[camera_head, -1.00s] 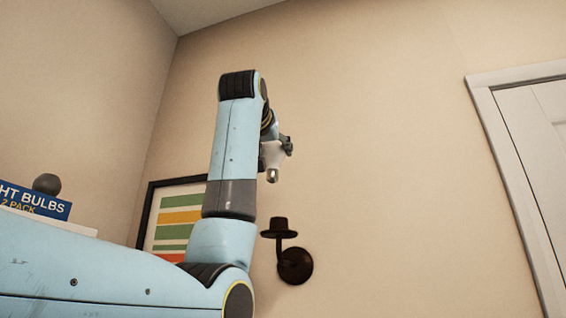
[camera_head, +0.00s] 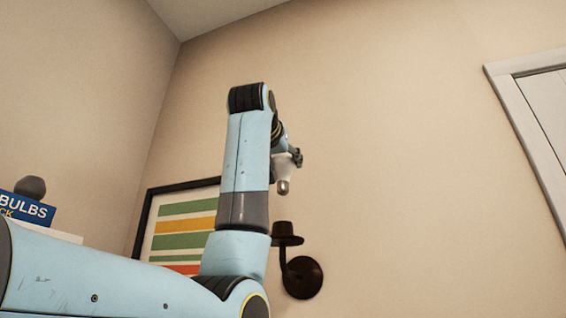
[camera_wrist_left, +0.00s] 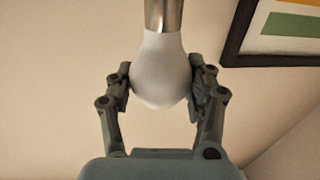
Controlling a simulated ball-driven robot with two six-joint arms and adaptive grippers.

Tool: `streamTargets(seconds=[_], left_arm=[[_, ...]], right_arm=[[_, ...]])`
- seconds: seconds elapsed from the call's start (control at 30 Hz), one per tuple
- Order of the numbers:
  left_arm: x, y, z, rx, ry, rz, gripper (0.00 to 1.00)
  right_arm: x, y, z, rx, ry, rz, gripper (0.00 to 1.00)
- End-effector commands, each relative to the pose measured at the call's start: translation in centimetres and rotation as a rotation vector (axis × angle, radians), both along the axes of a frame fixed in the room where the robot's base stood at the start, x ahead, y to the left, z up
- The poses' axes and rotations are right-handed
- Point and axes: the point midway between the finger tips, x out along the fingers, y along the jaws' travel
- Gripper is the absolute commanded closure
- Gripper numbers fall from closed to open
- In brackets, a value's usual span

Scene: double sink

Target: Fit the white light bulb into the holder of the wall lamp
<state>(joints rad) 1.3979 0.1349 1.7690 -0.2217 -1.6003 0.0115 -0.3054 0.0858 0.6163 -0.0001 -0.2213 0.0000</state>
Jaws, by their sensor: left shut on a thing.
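The white light bulb (camera_head: 283,167) is in my left gripper (camera_head: 292,158), with its metal base pointing down in the head view. In the left wrist view the bulb (camera_wrist_left: 160,72) sits between the two fingers of the left gripper (camera_wrist_left: 160,88), one on each side of its wide part. Its silver base (camera_wrist_left: 163,15) points away from the gripper. The dark wall lamp (camera_head: 302,277) is on the wall, with its holder (camera_head: 286,234) on top of a short arm. The bulb is above the holder and apart from it. My right gripper is not in view.
A framed striped picture (camera_head: 180,226) hangs left of the lamp, partly behind my left arm. A light bulb box (camera_head: 28,210) with a dark round knob is at the left edge. A white door frame (camera_head: 522,120) is at right. The wall between is bare.

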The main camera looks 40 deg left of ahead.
Motion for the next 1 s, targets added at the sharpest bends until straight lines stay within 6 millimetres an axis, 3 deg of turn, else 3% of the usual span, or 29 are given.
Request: streamTargets(seconds=[0.17,0.5,1.0], left_arm=[[0.0,0.0,-1.9,0.0,-0.001,0.0,0.64],[0.0,0.0,-5.0,0.0,-0.001,0.0,0.64],[0.0,0.0,-5.2,0.0,-0.001,0.0,0.64]], right_arm=[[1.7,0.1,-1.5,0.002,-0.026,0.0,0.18],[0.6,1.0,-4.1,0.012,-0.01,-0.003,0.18],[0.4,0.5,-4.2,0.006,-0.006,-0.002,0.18]])
